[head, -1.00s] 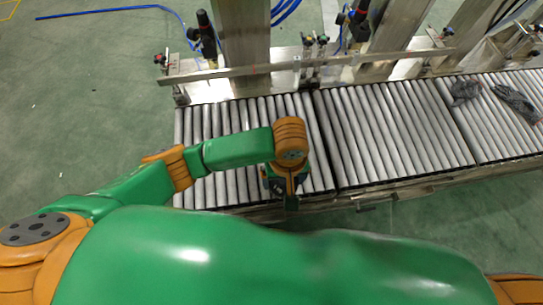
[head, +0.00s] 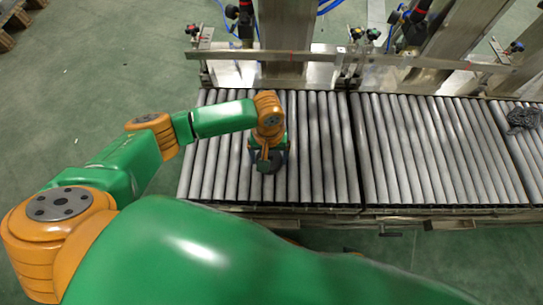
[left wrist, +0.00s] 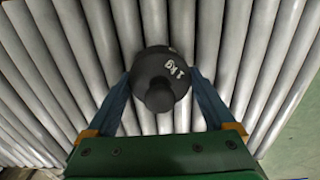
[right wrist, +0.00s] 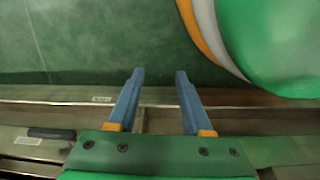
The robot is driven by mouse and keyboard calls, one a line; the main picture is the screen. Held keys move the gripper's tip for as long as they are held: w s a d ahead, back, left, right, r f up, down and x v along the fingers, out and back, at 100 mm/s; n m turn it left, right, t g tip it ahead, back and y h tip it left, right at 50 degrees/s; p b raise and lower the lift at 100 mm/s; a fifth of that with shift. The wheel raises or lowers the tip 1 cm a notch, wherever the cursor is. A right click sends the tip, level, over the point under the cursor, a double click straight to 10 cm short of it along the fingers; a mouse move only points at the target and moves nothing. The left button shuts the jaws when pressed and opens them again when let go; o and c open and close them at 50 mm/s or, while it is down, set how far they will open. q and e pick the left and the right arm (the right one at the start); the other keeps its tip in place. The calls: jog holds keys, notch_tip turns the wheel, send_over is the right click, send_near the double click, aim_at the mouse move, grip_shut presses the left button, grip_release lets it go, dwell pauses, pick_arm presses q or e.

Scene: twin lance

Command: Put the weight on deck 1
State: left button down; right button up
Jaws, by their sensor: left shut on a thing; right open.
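The weight (left wrist: 158,75) is dark, round and knobbed, with "1 kg" written on it, and shows in the left wrist view. My left gripper (left wrist: 160,100) is shut on it, with a blue finger on each side. In the head view my left gripper (head: 266,165) is over the left roller section (head: 320,150), and the weight is mostly hidden beneath it. I cannot tell whether the weight touches the rollers. No deck number is readable. My right gripper (right wrist: 160,80) is open and empty in the right wrist view, near a metal frame edge.
A second roller section (head: 430,150) adjoins on the right, with a dark crumpled thing (head: 523,118) farther right. A metal rail (head: 330,60) with posts and knobs runs along the back. Rollers right of my left gripper are clear.

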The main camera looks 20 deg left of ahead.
pick_arm(q)
jog(key=shift+r, duration=0.1)
pick_arm(e)
jog(key=shift+r, duration=0.1)
pick_arm(q)
grip_release()
notch_tip(320, 180, up, 12)
jog(key=p, duration=0.6)
pick_arm(e)
jog(key=s+d, duration=0.4)
jog(key=s, duration=0.1)
jog(key=shift+s+d+r+h, duration=0.2)
jog(key=shift+r+h, duration=0.1)
jog(key=shift+h, duration=0.1)
